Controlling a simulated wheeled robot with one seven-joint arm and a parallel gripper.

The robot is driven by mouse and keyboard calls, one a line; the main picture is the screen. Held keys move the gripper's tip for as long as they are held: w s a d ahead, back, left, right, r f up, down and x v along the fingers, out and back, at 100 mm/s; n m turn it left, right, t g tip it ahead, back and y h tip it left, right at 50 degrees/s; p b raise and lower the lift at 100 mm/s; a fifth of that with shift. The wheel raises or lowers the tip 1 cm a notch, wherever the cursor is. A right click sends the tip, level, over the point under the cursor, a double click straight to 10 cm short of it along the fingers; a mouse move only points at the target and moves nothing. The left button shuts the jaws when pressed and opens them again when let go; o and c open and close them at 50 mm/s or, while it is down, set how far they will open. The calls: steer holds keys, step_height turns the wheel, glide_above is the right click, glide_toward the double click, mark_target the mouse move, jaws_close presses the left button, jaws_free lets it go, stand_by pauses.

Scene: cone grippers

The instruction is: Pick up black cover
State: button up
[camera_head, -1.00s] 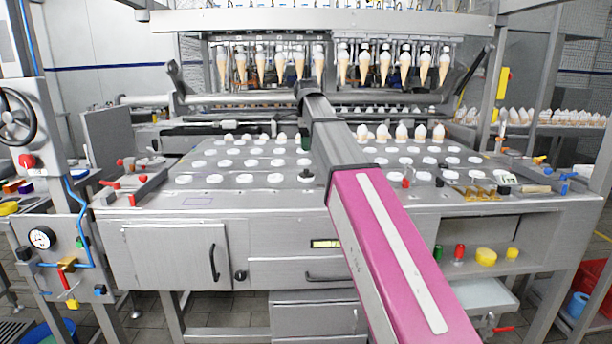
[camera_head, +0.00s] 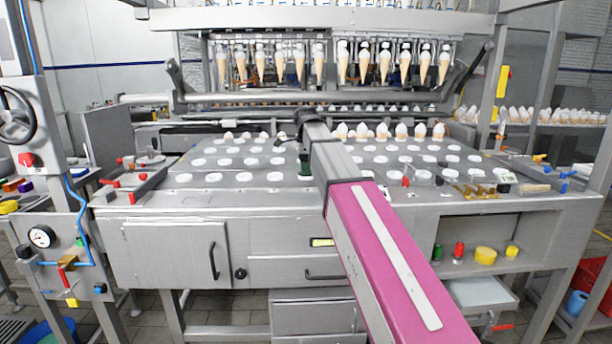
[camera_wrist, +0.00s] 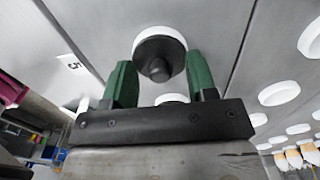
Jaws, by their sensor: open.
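The black cover (camera_wrist: 157,56) is a dark round lid with a central knob, seated in a white ring on the metal table. In the wrist view, my gripper (camera_wrist: 160,68) is open, with one green finger on each side of the cover. The cover lies between the fingertips, with gaps at both sides; I cannot tell how far the tips are above the table. In the head view, my gripper (camera_head: 305,168) is low over the front middle of the table, and it largely hides the cover there.
The metal table (camera_head: 250,207) has rows of white-ringed holes. Several filled cones (camera_head: 400,131) stand upright behind my arm, and more cones (camera_head: 385,65) hang from the machine's rack. Red-handled levers (camera_head: 130,182) are at the left edge, and small fittings (camera_head: 475,190) are at the right.

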steer(key=shift+c, duration=0.3)
jaws_close()
